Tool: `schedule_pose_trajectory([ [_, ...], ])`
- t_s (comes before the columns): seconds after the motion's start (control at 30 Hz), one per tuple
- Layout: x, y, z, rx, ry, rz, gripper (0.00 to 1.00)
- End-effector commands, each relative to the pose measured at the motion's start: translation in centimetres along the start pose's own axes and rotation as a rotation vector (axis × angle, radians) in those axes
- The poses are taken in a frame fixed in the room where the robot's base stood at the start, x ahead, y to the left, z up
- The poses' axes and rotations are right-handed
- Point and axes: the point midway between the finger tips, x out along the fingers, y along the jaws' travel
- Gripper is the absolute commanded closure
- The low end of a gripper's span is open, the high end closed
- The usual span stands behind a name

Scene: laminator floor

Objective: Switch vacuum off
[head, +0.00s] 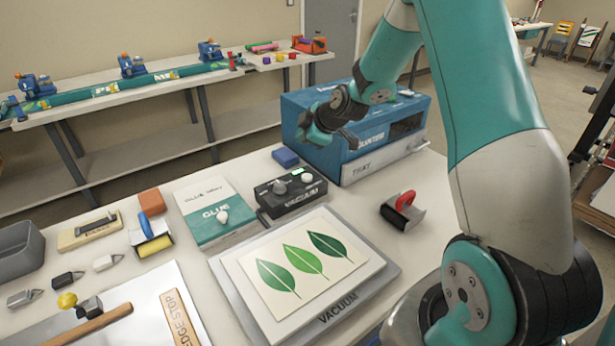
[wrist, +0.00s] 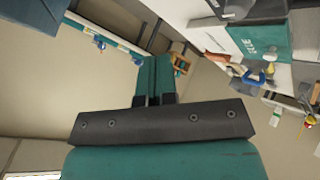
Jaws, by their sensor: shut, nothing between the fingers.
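The black vacuum control box (head: 290,194) stands behind the vacuum plate (head: 345,306) in the head view. Its top carries a dark knob, a pale round knob and a small lit green patch; the switch position cannot be read. A card with three green leaves (head: 305,259) lies on the plate. My gripper (head: 322,136) is in the air above and behind the box, in front of the blue laminator, apart from the box. In the wrist view my gripper (wrist: 154,75) has its fingers together, with nothing held. The control box is not clearly visible there.
The blue laminator (head: 360,132) stands behind the box at right. A glue box (head: 210,231), blue block (head: 286,157) and red-handled tool (head: 403,210) are nearby. A yellow roller (head: 151,239) and hammer (head: 97,327) lie left. A rear bench (head: 150,98) holds blue machines.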

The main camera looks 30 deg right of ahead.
Motion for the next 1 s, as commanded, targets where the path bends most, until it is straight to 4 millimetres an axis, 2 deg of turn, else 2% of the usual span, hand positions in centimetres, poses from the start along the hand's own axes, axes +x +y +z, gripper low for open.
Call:
schedule_pose_trajectory([
  [0.1, 0.3, 0.5, 0.9, -0.014, -0.005, 0.017, 1.00],
  [0.57, 0.7, 0.2, 1.1, -0.015, -0.004, 0.016, 1.00],
  [0.77, 1.9, -0.7, 2.0, -0.014, -0.005, 0.013, 1.00],
  [1.0, 4.3, -2.4, 3.7, -0.014, -0.004, 0.013, 1.00],
])
